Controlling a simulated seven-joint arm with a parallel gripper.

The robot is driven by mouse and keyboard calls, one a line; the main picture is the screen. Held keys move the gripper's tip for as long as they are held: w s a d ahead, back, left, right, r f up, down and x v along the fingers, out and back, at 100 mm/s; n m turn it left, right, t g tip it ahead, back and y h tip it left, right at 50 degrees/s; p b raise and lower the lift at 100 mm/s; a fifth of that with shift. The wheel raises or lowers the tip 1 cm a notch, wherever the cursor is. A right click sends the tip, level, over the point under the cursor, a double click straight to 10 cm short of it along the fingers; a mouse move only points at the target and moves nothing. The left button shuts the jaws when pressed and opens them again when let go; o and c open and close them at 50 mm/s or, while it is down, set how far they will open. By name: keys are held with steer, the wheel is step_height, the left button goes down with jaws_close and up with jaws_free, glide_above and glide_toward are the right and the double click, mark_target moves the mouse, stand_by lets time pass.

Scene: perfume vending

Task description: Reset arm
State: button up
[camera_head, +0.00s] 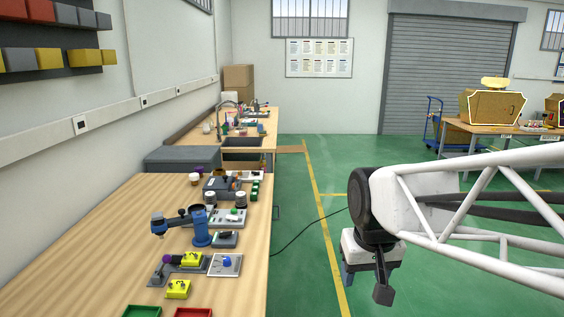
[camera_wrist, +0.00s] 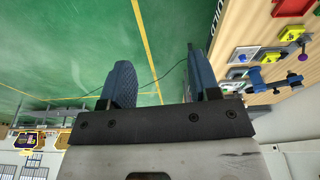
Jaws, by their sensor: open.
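My gripper (camera_head: 366,287) hangs from the end of my arm over the green floor, to the right of the wooden workbench. In the wrist view the two fingers of my gripper (camera_wrist: 160,82) stand well apart, with only floor and a yellow line showing between them. It is open and holds nothing. The workbench (camera_head: 95,245) lies to the left in the head view, and its edge shows at the right of the wrist view (camera_wrist: 235,30).
A blue device (camera_head: 200,228), yellow blocks (camera_head: 178,289), a green tray (camera_head: 142,311) and a red tray (camera_head: 193,312) are on the bench. A black cable (camera_head: 305,232) hangs beside it. Another table (camera_head: 478,128) stands far right. The floor (camera_head: 300,270) between is clear.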

steer(key=s+d+f+m, duration=0.1)
steer(key=s+d+f, duration=0.1)
steer(key=s, duration=0.9)
steer(key=shift+d+f, duration=0.25)
steer(key=shift+d, duration=0.45)
